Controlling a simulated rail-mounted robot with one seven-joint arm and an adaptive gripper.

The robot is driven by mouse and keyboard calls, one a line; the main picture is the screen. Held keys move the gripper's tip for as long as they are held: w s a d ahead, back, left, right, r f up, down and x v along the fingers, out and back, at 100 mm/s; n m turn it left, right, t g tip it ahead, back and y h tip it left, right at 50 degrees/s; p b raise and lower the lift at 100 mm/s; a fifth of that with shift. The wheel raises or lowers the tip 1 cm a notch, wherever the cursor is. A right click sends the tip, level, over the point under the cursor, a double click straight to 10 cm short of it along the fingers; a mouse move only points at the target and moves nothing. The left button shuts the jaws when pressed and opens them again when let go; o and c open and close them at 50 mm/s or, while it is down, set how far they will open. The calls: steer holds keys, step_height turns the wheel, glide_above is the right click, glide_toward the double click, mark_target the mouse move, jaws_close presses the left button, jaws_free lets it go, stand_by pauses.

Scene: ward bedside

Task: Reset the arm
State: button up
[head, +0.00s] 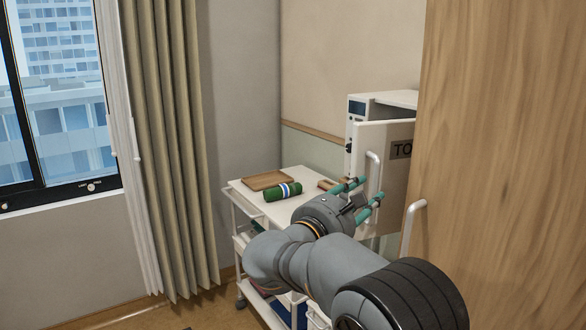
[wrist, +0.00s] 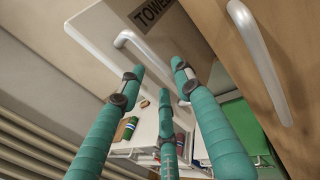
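My gripper (head: 366,190) has teal fingers that stand apart with nothing held between them. In the head view it is in front of the white cabinet (head: 386,98), close to the handle (head: 374,172) of its door. The door (head: 397,152) stands swung out from the cabinet body and carries a label starting "TO". In the wrist view the fingers (wrist: 160,80) are spread, and the door handle (wrist: 145,52) lies beyond them. I cannot tell whether a finger touches the handle.
A white trolley (head: 240,190) holds a wooden tray (head: 268,180) and a green roll with a white and blue band (head: 283,191). A large wooden panel (head: 500,150) with a white handle (head: 411,225) fills the right. A curtain and window are at left.

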steer(key=v, duration=0.8)
steer(key=shift+x, duration=2.35)
steer(key=shift+w, duration=0.15)
glide_toward(381, 180)
steer(key=x, duration=0.4)
steer(key=shift+d, duration=0.1)
steer(key=shift+r, duration=0.1)
